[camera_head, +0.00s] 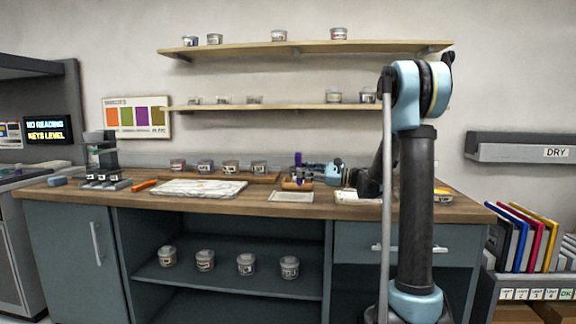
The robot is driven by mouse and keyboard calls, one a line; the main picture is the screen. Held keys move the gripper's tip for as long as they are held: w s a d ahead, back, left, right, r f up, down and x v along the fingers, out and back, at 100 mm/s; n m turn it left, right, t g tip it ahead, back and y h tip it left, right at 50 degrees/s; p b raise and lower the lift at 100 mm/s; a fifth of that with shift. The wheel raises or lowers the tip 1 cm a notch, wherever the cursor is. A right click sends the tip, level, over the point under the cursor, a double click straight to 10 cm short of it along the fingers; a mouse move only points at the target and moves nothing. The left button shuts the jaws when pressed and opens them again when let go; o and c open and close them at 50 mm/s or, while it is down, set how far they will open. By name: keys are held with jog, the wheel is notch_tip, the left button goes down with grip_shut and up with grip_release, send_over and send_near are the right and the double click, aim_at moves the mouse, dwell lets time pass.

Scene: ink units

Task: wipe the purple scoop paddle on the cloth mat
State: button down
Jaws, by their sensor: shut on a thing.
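My gripper (312,168) is at the back middle of the worktop, reaching in from the right, small in the head view. A flat light-grey mat, which looks like the cloth mat (291,196), lies on the worktop in front of the rack.
A white marbled slab (190,188) lies left of the mat, with an orange tool (143,185) beside it. Several jars (231,167) stand behind on a wooden board. The worktop's front edge is near.

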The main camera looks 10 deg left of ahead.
jog(key=shift+r, duration=1.75)
